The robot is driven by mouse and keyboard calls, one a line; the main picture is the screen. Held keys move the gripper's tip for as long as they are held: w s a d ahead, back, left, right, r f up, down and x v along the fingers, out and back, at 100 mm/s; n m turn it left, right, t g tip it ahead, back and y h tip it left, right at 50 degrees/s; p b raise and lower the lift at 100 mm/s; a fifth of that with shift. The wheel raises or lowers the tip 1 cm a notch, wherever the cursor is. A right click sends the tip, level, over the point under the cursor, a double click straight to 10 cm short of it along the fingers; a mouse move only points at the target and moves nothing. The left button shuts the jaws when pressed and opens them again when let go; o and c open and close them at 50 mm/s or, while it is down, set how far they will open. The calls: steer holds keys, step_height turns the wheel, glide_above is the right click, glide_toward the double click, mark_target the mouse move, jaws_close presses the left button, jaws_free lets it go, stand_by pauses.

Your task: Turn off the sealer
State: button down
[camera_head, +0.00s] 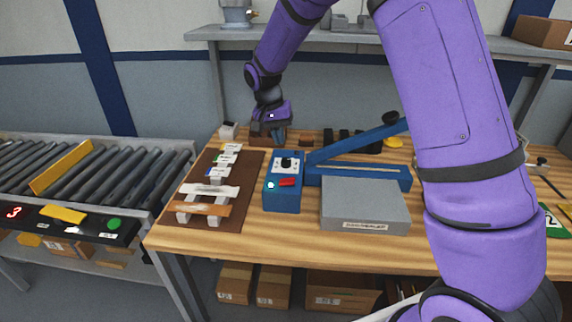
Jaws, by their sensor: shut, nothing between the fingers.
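The sealer is a blue machine on the wooden bench, with a control box (283,195) at its left end and a raised blue lever arm (350,141) slanting up to the right. The box face has a white panel with a black knob (286,163), a red rocker switch (288,182) and a lit greenish lamp (271,185). My gripper (278,138) is shut and empty, pointing down just behind and above the control box. It looks apart from the knob and switch, though depth is hard to judge. My purple arm covers the right part of the bench.
A grey block (365,205) stands in front of the sealer. A brown board (226,185) with white and wooden pieces lies to its left. A roller conveyor (90,185) stands further left. Dark items and a yellow piece (393,142) lie behind the sealer.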

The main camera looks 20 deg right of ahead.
mark_target(290, 182)
steer(key=x, duration=1.3)
steer(key=shift+f, duration=0.35)
steer(key=shift+s+d, duration=0.1)
steer(key=shift+s+d+f+y, duration=0.15)
steer(key=shift+d+f+y, duration=0.15)
steer(key=shift+y, duration=0.3)
steer(key=shift+s+a+f+t, duration=0.1)
steer(key=shift+a+f+t, duration=0.05)
steer(key=shift+t, duration=0.15)
steer(key=shift+a, duration=0.15)
